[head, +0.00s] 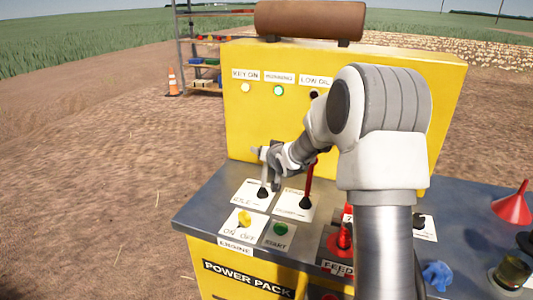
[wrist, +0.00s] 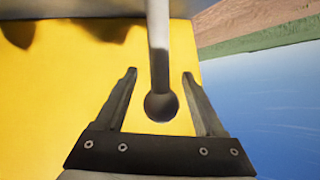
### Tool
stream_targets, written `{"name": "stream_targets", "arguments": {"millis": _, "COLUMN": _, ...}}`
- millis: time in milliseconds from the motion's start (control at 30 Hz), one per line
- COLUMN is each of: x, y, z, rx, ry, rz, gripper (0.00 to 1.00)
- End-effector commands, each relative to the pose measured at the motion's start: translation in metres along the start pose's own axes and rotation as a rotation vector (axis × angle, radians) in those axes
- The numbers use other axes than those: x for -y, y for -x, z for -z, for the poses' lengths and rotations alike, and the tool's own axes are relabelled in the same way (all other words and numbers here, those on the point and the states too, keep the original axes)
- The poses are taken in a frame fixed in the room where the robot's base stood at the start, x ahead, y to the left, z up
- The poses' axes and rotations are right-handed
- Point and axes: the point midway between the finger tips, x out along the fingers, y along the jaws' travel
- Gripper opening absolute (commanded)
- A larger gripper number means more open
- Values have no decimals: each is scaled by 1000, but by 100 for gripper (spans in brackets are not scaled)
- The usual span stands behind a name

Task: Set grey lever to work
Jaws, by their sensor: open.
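The grey lever (head: 264,178) stands on the left of the console top, with a dark round base on a white plate where "IDLE" is readable. Its shaft is nearly upright. My gripper (head: 268,162) is at the upper part of the lever, with its fingers open. In the wrist view the grey shaft (wrist: 158,45) and a dark round end appear between the two open fingers of my gripper (wrist: 160,73). There is a gap on both sides. My gripper partly hides the lever's top in the head view.
A red lever (head: 309,180) stands close to the right of my gripper. In front are a yellow key switch (head: 244,217) and a green start button (head: 280,229). The yellow panel (head: 260,125) rises behind, with a green lamp (head: 278,90). A red funnel (head: 513,206) is far right.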

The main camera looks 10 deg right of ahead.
Motion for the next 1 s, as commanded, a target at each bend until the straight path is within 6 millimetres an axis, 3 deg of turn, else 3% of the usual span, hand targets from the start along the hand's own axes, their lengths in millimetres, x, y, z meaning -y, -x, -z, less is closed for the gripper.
{"name": "stream_targets", "arguments": {"millis": 233, "x": 0, "y": 25, "z": 2, "rx": -1, "ry": 0, "rz": -2, "gripper": 71}}
{"name": "stream_targets", "arguments": {"millis": 700, "x": 0, "y": 123, "z": 3, "rx": -1, "ry": 1, "rz": -2, "gripper": 71}}
{"name": "stream_targets", "arguments": {"millis": 1000, "x": 0, "y": 166, "z": 1, "rx": 0, "ry": 1, "rz": -1, "gripper": 71}}
